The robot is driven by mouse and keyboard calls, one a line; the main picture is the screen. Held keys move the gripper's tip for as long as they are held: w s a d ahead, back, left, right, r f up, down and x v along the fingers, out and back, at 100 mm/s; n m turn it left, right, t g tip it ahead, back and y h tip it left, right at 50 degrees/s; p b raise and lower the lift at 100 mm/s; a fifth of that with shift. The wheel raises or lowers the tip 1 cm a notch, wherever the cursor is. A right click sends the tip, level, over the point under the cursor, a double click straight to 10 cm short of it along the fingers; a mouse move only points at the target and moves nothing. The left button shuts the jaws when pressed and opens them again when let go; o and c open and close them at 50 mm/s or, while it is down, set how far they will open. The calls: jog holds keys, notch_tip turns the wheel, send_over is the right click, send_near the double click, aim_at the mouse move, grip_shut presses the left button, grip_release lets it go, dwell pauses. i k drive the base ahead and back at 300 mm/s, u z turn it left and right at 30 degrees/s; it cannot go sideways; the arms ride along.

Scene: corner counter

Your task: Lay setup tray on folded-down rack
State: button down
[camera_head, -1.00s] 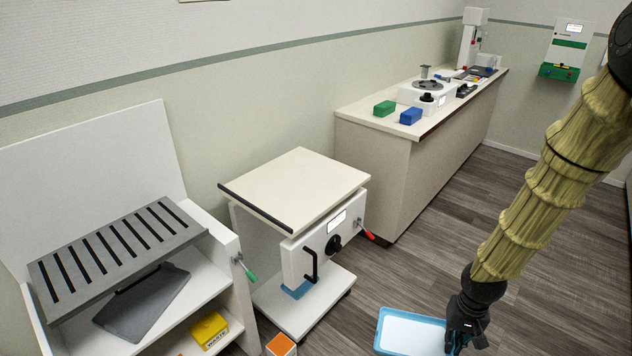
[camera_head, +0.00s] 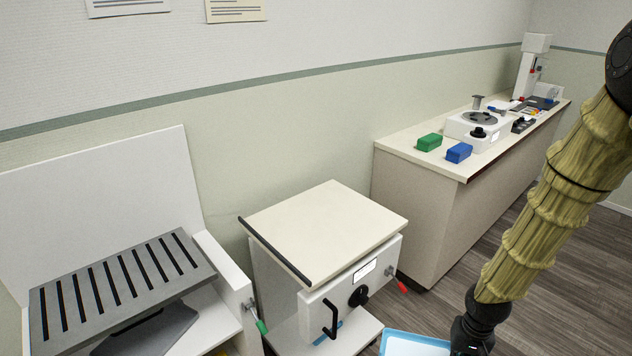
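The setup tray (camera_head: 408,343) is light blue with a pale inside and shows at the bottom edge of the picture, partly cut off. My gripper sits at the tray's right side, but its fingers are below the frame; its wrist shows dark above them. The grey slotted rack (camera_head: 122,287) is at the lower left in a white open cabinet, its slotted face turned upward and somewhat tilted in the picture. Its top is bare. The tray is well to the right of the rack and apart from it.
A white cart (camera_head: 325,225) with a crank and a red-handled lever stands between rack and tray. A green-handled lever (camera_head: 261,326) sticks out from the cabinet's right side. The long counter (camera_head: 410,185) behind holds green and blue blocks and instruments. Floor is open at right.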

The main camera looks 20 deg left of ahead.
aim_at(162, 265)
jog(key=u, duration=1.4)
